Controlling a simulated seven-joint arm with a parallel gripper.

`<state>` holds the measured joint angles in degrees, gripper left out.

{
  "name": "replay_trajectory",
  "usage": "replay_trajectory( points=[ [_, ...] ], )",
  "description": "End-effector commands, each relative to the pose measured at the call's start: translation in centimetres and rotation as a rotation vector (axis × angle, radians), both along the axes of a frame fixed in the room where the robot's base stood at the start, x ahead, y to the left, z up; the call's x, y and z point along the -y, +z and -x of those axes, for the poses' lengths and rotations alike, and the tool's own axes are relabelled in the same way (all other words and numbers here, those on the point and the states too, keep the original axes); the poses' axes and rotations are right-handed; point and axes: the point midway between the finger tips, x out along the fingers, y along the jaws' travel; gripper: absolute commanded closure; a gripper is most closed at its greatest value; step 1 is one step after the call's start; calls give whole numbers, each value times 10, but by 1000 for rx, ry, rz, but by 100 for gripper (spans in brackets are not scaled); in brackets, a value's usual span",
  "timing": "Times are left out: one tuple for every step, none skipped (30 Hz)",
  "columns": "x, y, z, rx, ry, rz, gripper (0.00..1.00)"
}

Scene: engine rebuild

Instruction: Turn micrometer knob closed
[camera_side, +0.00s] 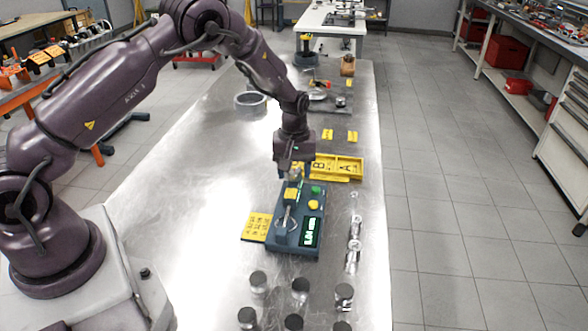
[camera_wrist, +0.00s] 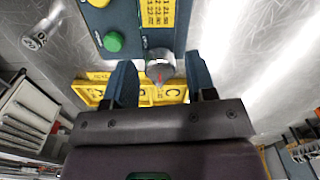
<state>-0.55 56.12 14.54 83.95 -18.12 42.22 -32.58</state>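The micrometer station is a blue-grey box (camera_side: 312,219) with a lit green display (camera_side: 312,232), on the metal table in the side view. Its edge shows at the top of the wrist view (camera_wrist: 150,38). The silver round micrometer knob (camera_wrist: 160,68) projects from that edge, with a small red mark on its face. My gripper (camera_wrist: 159,64) is open, one dark finger on each side of the knob, with visible gaps. In the side view my gripper (camera_side: 294,172) hangs at the station's far end, and the knob is hard to make out there.
A green button (camera_wrist: 113,41) and a yellow label plate sit on the station. A yellow lettered tray (camera_side: 338,167) lies just beyond it. Metal rods (camera_side: 353,245) lie to its right, and several pistons (camera_side: 300,287) stand in front. The table left of the station is mostly clear.

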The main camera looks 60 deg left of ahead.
Motion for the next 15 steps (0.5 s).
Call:
replay_trajectory(
  points=[
    [0,0,0,0,0,0,44],
    [0,0,0,0,0,0,44],
    [0,-1,0,0,-1,0,44],
    [0,-1,0,0,-1,0,44],
    [0,-1,0,0,-1,0,44],
    [0,-1,0,-1,-1,-1,44],
    [0,-1,0,-1,-1,-1,44],
    [0,-1,0,0,-2,0,44],
    [0,1,0,0,-2,0,44],
    [0,2,0,1,-2,-1,44],
    [0,4,0,1,-2,0,44],
    [0,8,-1,3,-2,0,44],
    [0,13,-1,3,-2,-1,44],
    [0,17,-1,3,-2,-1,44],
    [0,25,-1,4,-3,-1,44]
  ],
)
